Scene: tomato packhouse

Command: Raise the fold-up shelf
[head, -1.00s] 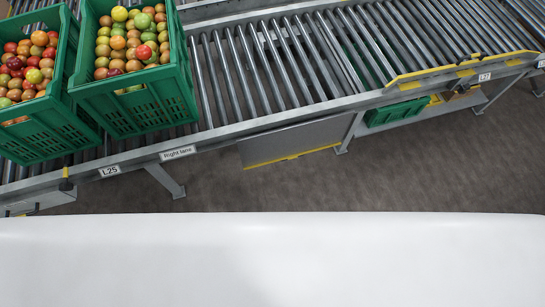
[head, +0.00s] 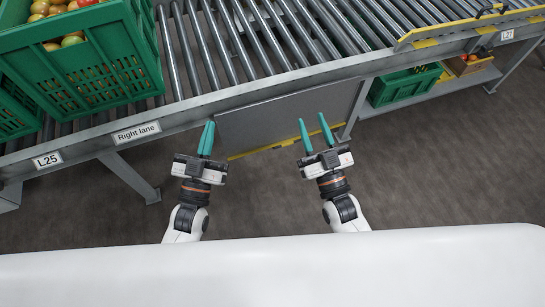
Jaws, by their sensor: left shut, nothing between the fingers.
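The fold-up shelf (head: 285,116) is a grey panel hanging down below the conveyor's front rail, with a yellow strip along its lower edge. My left gripper (head: 207,138) is near the panel's left end, its teal fingers together and empty. My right gripper (head: 315,131) is in front of the panel's right part, its teal fingers apart with nothing between them. I cannot tell whether either gripper touches the panel.
The roller conveyor (head: 262,40) runs across above the shelf. Green crates of tomatoes (head: 100,66) stand on it at the left. A green crate (head: 405,86) sits on a low shelf at the right. Conveyor legs (head: 130,178) flank the panel. The floor in front is clear.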

